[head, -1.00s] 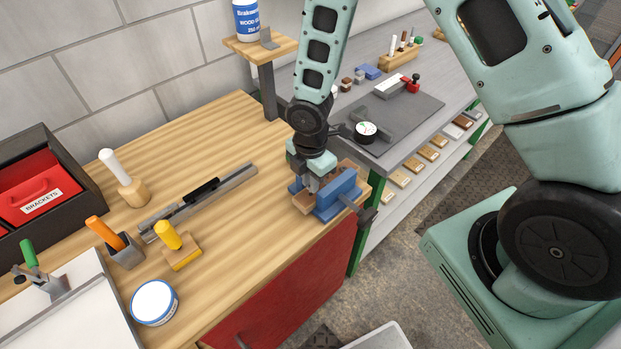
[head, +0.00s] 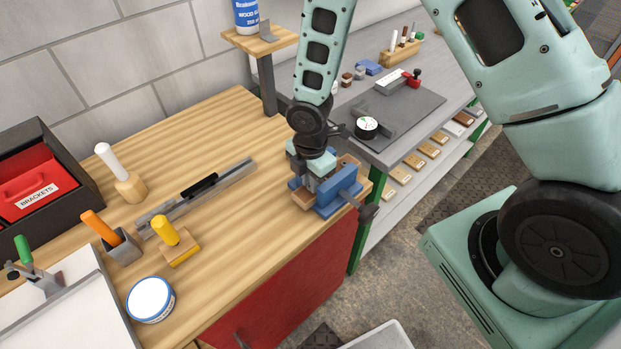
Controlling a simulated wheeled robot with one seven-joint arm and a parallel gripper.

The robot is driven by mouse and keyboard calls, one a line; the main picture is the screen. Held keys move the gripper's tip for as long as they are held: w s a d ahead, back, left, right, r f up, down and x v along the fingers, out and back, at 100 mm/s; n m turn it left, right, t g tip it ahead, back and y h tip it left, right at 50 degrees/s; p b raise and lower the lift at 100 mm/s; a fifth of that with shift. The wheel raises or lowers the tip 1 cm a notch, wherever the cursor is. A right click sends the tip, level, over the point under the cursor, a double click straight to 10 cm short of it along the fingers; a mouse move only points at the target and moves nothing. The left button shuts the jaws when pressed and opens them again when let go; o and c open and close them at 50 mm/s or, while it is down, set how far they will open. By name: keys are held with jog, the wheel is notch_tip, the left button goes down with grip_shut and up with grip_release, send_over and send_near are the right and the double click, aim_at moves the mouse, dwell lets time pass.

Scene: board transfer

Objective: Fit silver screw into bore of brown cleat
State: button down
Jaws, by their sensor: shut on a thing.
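My gripper (head: 318,183) points down over the blue vise (head: 338,190) at the front right corner of the wooden bench. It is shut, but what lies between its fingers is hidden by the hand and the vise. A brown wooden piece, likely the brown cleat (head: 301,197), sits at the vise, partly covered by my gripper. Its bore is not visible. The silver screw cannot be made out in this view.
A steel rule with a black grip (head: 205,189), a white-handled tool (head: 120,172), an orange-handled tool in a grey holder (head: 106,235), a yellow-handled block (head: 175,243) and a round tin (head: 151,299) stand left.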

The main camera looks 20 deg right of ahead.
jog(key=shift+f, duration=0.2)
jog(key=c, duration=1.3)
grip_release()
jog(key=shift+r, duration=0.1)
jog(key=shift+w+r, duration=0.25)
jog(key=shift+r, duration=0.25)
jog(key=r, duration=1.6)
jog(key=shift+s+r+b, duration=0.2)
jog(key=shift+s+b, duration=0.15)
